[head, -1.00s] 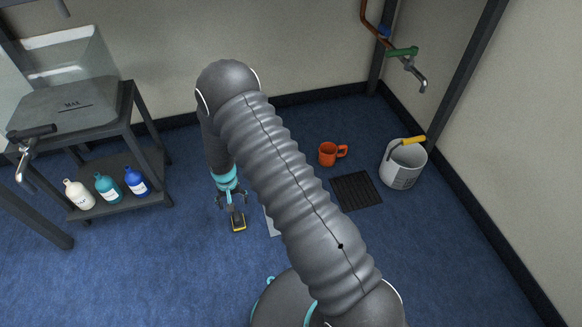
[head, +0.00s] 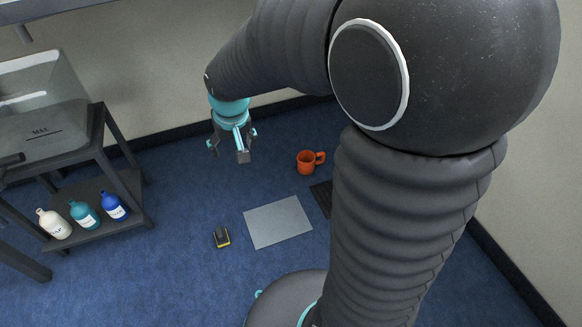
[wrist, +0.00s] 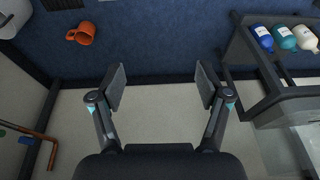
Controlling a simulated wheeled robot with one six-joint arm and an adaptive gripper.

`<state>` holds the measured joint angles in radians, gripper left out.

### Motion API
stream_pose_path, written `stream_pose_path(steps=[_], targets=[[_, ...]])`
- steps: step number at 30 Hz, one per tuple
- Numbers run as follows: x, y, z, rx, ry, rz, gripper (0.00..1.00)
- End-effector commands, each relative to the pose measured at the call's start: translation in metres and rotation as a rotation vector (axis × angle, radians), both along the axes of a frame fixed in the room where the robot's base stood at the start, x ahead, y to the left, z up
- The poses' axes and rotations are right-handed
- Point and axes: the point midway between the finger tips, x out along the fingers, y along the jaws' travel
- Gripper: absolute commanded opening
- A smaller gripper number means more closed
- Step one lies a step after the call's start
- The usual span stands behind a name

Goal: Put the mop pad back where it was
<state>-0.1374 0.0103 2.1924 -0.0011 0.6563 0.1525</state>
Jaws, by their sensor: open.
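A small dark block with a yellow edge (head: 221,237) lies on the blue floor, left of a flat light grey sheet (head: 278,222). The block looks like the mop pad, but I cannot tell for certain. My gripper (head: 232,149) is open and empty, raised well clear of the block and nearer the back wall in the picture. In the wrist view my gripper (wrist: 161,86) shows its two fingers wide apart with nothing between them. Neither the block nor the sheet shows in the wrist view.
A dark rack (head: 130,178) at left holds several bottles. A bucket (wrist: 13,17) shows in the wrist view's corner. My arm hides much of the right.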

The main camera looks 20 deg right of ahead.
Motion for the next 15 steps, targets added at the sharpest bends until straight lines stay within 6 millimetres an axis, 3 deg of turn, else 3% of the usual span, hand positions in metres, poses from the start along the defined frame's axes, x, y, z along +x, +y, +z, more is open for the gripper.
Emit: stream_pose_path(steps=[1,6,15], targets=[[-0.013,-0.006,0.016,0.0,-0.021,-0.001,0.76],[-0.057,-0.023,0.052,-0.006,-0.07,0.001,0.76],[-0.14,-0.047,0.091,-0.023,-0.155,0.002,0.76]])
